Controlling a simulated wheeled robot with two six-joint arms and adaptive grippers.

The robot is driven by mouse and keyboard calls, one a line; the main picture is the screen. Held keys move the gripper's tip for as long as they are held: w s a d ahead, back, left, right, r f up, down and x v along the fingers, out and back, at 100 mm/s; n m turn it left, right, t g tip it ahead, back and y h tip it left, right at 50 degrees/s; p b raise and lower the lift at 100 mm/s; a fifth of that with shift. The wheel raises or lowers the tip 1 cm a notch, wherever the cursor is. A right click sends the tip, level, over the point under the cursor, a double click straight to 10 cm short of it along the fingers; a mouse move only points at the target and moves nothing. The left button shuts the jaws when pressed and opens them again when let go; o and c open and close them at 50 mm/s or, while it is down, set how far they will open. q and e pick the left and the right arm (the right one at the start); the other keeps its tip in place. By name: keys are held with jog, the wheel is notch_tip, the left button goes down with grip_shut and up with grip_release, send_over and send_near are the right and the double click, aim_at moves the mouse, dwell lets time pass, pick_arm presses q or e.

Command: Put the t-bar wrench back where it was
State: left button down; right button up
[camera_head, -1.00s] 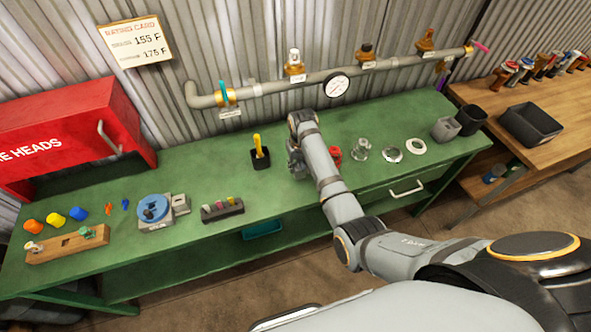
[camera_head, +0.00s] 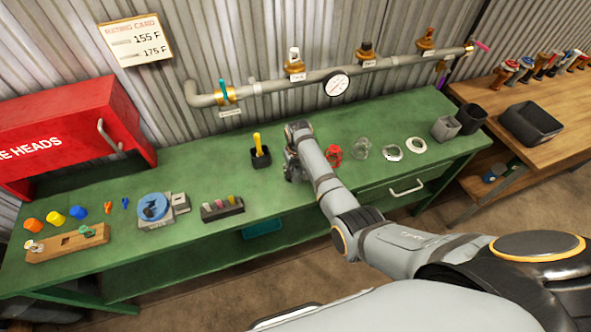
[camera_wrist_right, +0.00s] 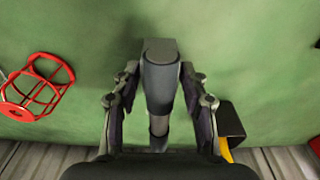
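The t-bar wrench (camera_wrist_right: 160,85) shows in the right wrist view as a thick dark grey bar with a squared end, lying between the fingers. My right gripper (camera_wrist_right: 160,100) has its finger pads close against both sides of it. In the head view my right gripper (camera_head: 294,168) is low over the middle of the green bench (camera_head: 270,203); the wrench is hidden there. Whether the wrench touches the bench is unclear. My left gripper is in neither view.
A black holder with a yellow handle (camera_head: 260,157) stands just left of the gripper. A red cage (camera_head: 333,155) sits just right; clear and white rings (camera_head: 391,153) lie further right. A block with coloured pegs (camera_head: 222,209) is left front. A pipe with a gauge (camera_head: 337,85) runs behind.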

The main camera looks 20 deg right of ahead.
jog(key=shift+o, duration=0.7)
jog(key=shift+r, duration=0.25)
jog(key=r, duration=0.4)
jog(key=s+r, duration=0.1)
jog(key=r, duration=0.6)
jog(key=shift+s+r, duration=0.2)
jog(key=shift+r, duration=0.1)
